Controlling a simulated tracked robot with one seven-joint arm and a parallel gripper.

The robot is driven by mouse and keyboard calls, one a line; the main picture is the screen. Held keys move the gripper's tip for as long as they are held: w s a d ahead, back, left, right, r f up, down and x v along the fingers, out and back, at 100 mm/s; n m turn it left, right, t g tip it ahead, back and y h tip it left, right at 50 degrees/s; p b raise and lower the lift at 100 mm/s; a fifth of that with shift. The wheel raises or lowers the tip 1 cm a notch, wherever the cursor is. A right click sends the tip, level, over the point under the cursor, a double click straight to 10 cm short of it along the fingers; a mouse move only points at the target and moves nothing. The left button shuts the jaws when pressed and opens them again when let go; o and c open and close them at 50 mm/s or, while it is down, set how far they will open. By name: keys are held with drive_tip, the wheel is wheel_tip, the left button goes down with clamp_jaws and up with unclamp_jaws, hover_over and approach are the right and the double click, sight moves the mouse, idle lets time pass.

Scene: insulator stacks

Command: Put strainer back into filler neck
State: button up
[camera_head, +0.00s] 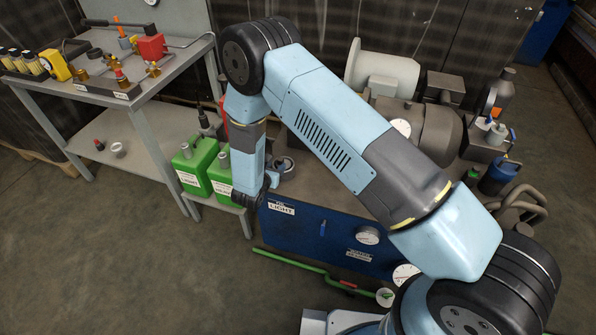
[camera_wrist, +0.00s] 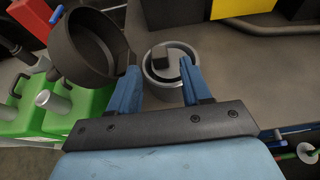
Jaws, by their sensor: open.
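In the wrist view my gripper (camera_wrist: 159,64) is open, its two blue fingers apart. Between and just beyond the fingers is a round grey piece (camera_wrist: 166,93) with a raised rim and a dark square block on top; it looks like the strainer. I cannot tell whether the fingers touch it. To its left, partly behind the left finger, is a dark, wide open cup (camera_wrist: 84,48) that looks like the filler neck; I see nothing in it. In the head view a dark ring (camera_head: 285,164) shows beside my wrist, and my fingers are mostly hidden by the arm.
Green canisters (camera_head: 197,168) stand left of my wrist on a low stand. A blue panel (camera_head: 315,235) with gauges is below. A grey bench (camera_head: 140,75) with brass fittings and a red block stands at left. Pump machinery (camera_head: 430,130) is behind my arm. The floor at lower left is clear.

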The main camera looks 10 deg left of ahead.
drive_tip(key=v, duration=0.8)
drive_tip(key=shift+s+r, duration=0.2)
drive_tip(key=shift+s, duration=0.2)
